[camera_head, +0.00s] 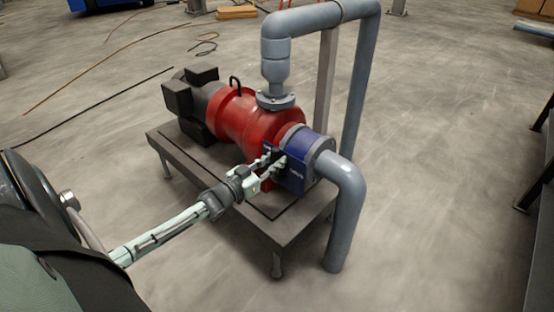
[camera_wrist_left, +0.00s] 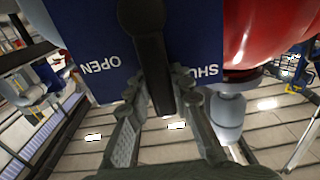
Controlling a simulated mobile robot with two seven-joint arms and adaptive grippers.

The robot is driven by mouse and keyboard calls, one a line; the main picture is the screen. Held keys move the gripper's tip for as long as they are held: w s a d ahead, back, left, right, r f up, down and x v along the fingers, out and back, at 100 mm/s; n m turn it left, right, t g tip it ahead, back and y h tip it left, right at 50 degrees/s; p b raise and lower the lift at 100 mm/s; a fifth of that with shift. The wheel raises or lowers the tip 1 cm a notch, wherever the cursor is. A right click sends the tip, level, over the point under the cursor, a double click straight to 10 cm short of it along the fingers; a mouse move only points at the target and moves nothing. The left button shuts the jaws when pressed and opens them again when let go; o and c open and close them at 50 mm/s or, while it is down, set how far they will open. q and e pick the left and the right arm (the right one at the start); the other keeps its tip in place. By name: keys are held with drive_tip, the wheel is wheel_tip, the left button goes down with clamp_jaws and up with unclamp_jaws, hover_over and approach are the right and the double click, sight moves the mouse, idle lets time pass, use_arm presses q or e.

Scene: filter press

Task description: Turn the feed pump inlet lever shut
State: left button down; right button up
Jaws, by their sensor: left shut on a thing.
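The feed pump (camera_head: 240,115) is red with a dark motor and sits on a grey stand. A blue valve block (camera_head: 301,167) is at its inlet, beside the grey elbow pipe. My left gripper (camera_head: 273,163) is at the block's near face. In the left wrist view the dark inlet lever (camera_wrist_left: 152,55) lies between the two fingers of my left gripper (camera_wrist_left: 165,100), which is shut on it. The lever points between the white OPEN (camera_wrist_left: 100,65) and SHUT (camera_wrist_left: 200,71) markings. In the head view the gripper mostly hides the lever. My right gripper is not in view.
The grey inlet pipe (camera_head: 347,215) bends down to the floor right of the valve. The outlet pipe (camera_head: 278,60) rises from the pump. The stand (camera_head: 185,165) is low. Cables (camera_head: 100,98) lie on the floor at the back left. Open floor lies to the right.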

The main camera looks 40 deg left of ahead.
use_arm(q)
drive_tip(key=shift+a, duration=0.1)
idle(0.4)
drive_tip(key=c, duration=1.3)
unclamp_jaws()
drive_tip(key=shift+s, duration=0.1)
drive_tip(key=s, duration=0.8)
drive_tip(key=s+a, duration=0.1)
drive_tip(key=s, duration=0.2)
drive_tip(key=shift+s, duration=0.4)
